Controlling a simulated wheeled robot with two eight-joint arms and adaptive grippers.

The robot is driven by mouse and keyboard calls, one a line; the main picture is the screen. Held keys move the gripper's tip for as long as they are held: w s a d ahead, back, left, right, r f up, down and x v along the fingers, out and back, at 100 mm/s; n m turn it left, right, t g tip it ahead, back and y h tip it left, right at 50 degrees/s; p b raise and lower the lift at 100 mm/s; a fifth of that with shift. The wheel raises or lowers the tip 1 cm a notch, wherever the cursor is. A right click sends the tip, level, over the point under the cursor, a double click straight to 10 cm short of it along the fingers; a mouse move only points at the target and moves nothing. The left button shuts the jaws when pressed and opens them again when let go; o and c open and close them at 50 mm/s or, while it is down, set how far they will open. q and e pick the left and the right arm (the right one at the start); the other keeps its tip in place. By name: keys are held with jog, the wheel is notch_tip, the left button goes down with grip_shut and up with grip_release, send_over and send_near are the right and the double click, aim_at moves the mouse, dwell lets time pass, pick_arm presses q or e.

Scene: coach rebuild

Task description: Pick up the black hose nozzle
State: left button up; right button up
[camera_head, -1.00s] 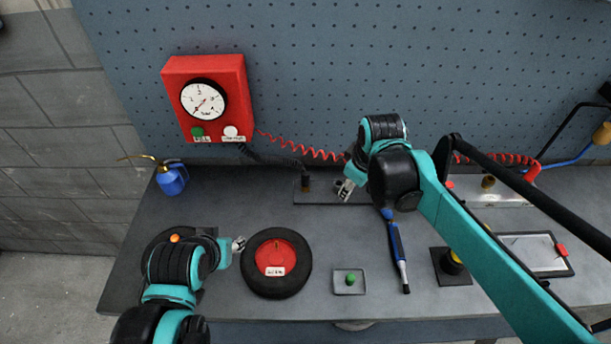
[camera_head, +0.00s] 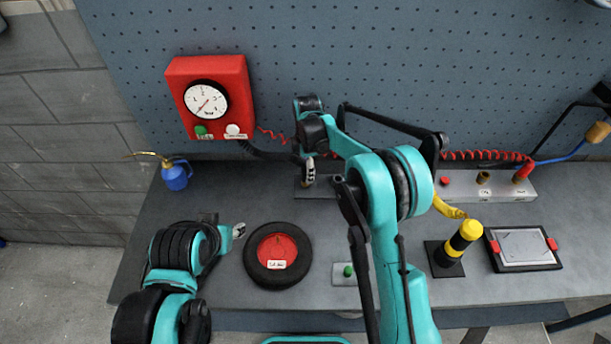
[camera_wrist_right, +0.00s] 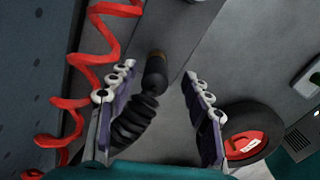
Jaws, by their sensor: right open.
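The black hose nozzle (camera_wrist_right: 155,76) shows in the right wrist view as a black cylinder with a brownish tip, joined to a ribbed black hose (camera_wrist_right: 133,119). It lies between the open fingers of my right gripper (camera_wrist_right: 158,74), closer to the left finger. I cannot tell whether a finger touches it. In the head view my right gripper (camera_head: 308,174) points down over the back of the bench and hides the nozzle. My left gripper (camera_head: 239,231) is beside the left edge of the wheel with the red hub (camera_head: 278,250); its jaws are too small to read.
A red gauge box (camera_head: 211,72) hangs on the pegboard. A coiled red hose (camera_wrist_right: 92,62) runs close to the left finger. A blue oil can (camera_head: 175,177) stands at left. A black-and-yellow post (camera_head: 458,245) and a tablet (camera_head: 523,248) are at right.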

jog(key=f, duration=0.3)
jog(key=f+b, duration=0.1)
jog(key=f, duration=0.1)
jog(key=shift+w+a+f, duration=0.1)
jog(key=shift+w+a, duration=0.05)
jog(key=shift+w, duration=0.1)
jog(key=c, duration=0.4)
grip_shut()
jog(key=shift+r, duration=0.2)
notch_tip(320, 180, up, 4)
jog(key=shift+r+p, duration=0.2)
jog(key=shift+p, duration=0.35)
jog(key=s+d+r+p, duration=0.4)
jog(key=s+d+r, duration=0.2)
jog(key=d+r, duration=0.3)
notch_tip(320, 180, up, 2)
jog(key=shift+s+d+r, duration=0.1)
jog(key=shift+s+d, duration=0.1)
jog(key=shift+d, duration=0.2)
